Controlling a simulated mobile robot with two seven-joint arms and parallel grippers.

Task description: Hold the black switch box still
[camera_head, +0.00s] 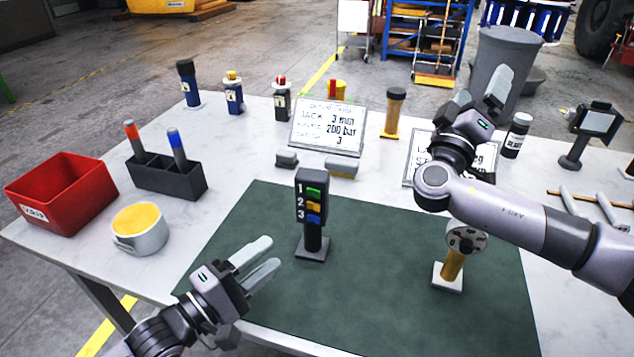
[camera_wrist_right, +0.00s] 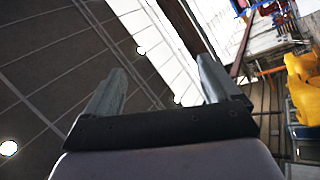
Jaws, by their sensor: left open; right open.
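The black switch box (camera_head: 312,205) stands upright on its post and square base on the dark green mat. Its face shows the numbers 1, 2 and 3 beside green, orange and blue switches. My left gripper (camera_head: 266,262) is open and empty, low over the mat, to the left of and nearer than the box, apart from it. My right gripper (camera_head: 480,100) is open and empty, raised above the back right of the table, far from the box. In the right wrist view its two fingers (camera_wrist_right: 158,92) point up at the ceiling with nothing between them.
A brass-coloured post with a round grey head (camera_head: 453,262) stands on the mat's right. A sign reading JACK 3 mm, 200 bar (camera_head: 328,127) stands behind the box. A red bin (camera_head: 62,193), a dark holder (camera_head: 168,178) and a yellow-topped cup (camera_head: 139,230) are at left. The front mat is clear.

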